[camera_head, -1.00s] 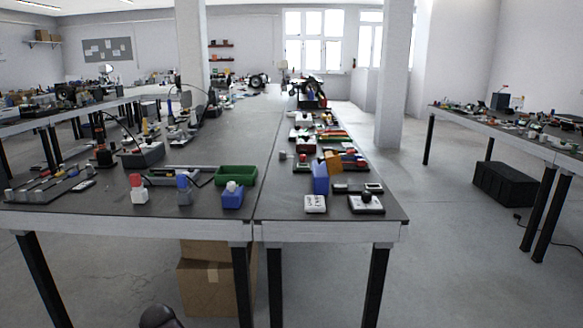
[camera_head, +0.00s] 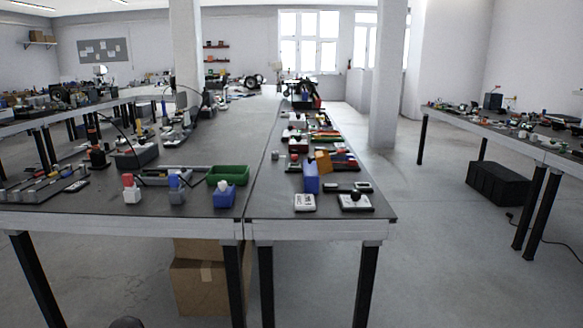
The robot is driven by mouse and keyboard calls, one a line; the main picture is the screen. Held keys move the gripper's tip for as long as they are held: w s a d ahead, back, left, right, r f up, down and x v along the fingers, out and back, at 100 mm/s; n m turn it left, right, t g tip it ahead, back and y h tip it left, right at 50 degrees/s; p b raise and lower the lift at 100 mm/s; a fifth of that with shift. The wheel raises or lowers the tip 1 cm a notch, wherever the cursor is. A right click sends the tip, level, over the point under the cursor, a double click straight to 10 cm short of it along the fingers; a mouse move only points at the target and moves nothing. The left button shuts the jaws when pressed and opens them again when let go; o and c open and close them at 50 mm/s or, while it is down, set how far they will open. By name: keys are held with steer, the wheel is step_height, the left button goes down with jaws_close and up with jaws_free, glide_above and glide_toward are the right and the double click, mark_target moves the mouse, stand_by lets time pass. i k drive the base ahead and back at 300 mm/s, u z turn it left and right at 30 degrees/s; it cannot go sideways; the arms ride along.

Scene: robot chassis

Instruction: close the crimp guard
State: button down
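No part in view can be named for certain as the crimp guard; the things on the tables are small. A blue upright block (camera_head: 312,178) with an orange tilted piece (camera_head: 323,161) beside it stands near the front of the right-hand table section (camera_head: 278,205). I cannot tell whether this is the crimp device or whether any guard is open. My gripper is not in view. Only a dark rounded tip, perhaps part of my arm, shows at the bottom edge.
Near the front edge are a white switch box (camera_head: 305,203), a box with a black knob (camera_head: 355,201) and a green bin (camera_head: 228,175). Cardboard boxes (camera_head: 198,285) sit under the table. A black crate (camera_head: 498,185) lies right. Floor between tables is clear.

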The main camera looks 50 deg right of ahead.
mark_target(323, 162)
steer(key=u, duration=0.05)
steer(key=k, duration=0.9)
steer(key=z, duration=1.8)
steer(key=i, duration=0.55)
steer(key=u, duration=0.1)
